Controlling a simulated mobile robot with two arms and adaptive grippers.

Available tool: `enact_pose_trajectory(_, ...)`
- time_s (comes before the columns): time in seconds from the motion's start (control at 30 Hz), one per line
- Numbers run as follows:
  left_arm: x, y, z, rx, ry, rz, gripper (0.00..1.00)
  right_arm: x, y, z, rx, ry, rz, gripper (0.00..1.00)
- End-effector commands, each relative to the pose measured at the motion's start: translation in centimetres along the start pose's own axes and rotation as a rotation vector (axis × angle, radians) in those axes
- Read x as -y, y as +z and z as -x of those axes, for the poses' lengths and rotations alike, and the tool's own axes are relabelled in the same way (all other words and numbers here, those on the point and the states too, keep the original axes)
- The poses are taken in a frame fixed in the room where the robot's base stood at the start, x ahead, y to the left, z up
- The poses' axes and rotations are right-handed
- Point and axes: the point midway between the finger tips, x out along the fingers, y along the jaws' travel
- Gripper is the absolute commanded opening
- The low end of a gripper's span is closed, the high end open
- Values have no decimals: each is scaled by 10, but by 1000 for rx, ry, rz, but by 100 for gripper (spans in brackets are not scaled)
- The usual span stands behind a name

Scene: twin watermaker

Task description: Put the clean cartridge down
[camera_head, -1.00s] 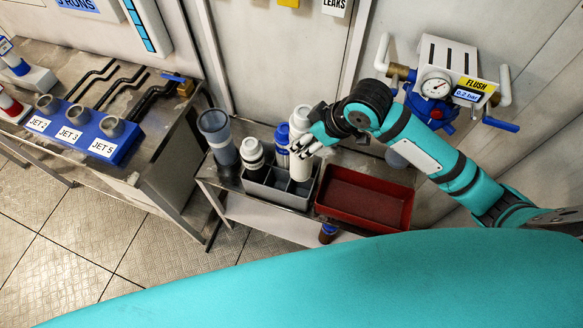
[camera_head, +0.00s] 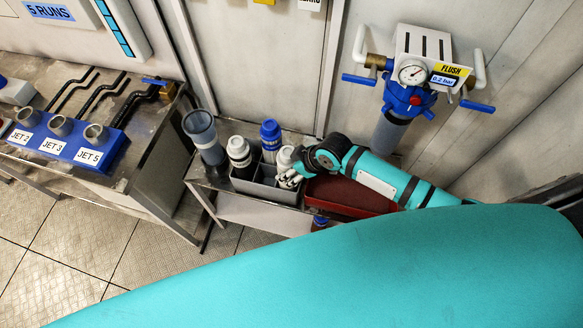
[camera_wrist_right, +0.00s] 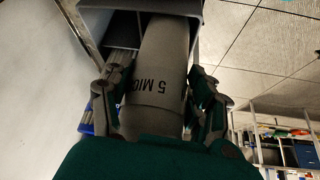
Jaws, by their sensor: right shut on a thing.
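The clean cartridge is a pale cylinder (camera_wrist_right: 162,65) marked "5 MIC" in the right wrist view. My right gripper (camera_wrist_right: 163,100) is shut on it, with a finger on each side. In the head view the cartridge (camera_head: 285,158) stands about upright at the right end of the grey divided rack (camera_head: 262,192). Its far end lies inside a rack compartment in the wrist view; whether it touches the bottom is hidden. My right gripper (camera_head: 290,177) shows there at the cartridge's side. My left gripper is not in view.
A white-and-dark cartridge (camera_head: 239,150) and a blue-capped one (camera_head: 270,135) stand in the rack. A grey cup-like housing (camera_head: 204,135) is left of it. A red tray (camera_head: 345,195) is at right, partly under my arm. The flush unit (camera_head: 412,75) hangs on the wall.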

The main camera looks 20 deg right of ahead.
Motion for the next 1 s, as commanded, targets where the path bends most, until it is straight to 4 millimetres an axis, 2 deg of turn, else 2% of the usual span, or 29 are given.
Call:
enact_pose_trajectory(0.4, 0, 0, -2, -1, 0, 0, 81, 0, 3, -6, -1, 1, 0, 1)
enact_pose_trajectory(0.43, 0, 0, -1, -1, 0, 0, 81, 0, 3, -6, -1, 1, 1, 59)
enact_pose_trajectory(0.5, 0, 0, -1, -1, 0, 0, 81, 0, 3, -5, -1, 0, 1, 69)
enact_pose_trajectory(0.6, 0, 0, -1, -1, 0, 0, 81, 0, 3, -5, -1, 1, 0, 81)
enact_pose_trajectory(0.87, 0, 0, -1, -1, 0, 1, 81, 0, 2, -5, -1, 1, 0, 81)
enact_pose_trajectory(1.0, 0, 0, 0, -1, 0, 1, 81, -1, 1, 5, -2, 1, 1, 81)
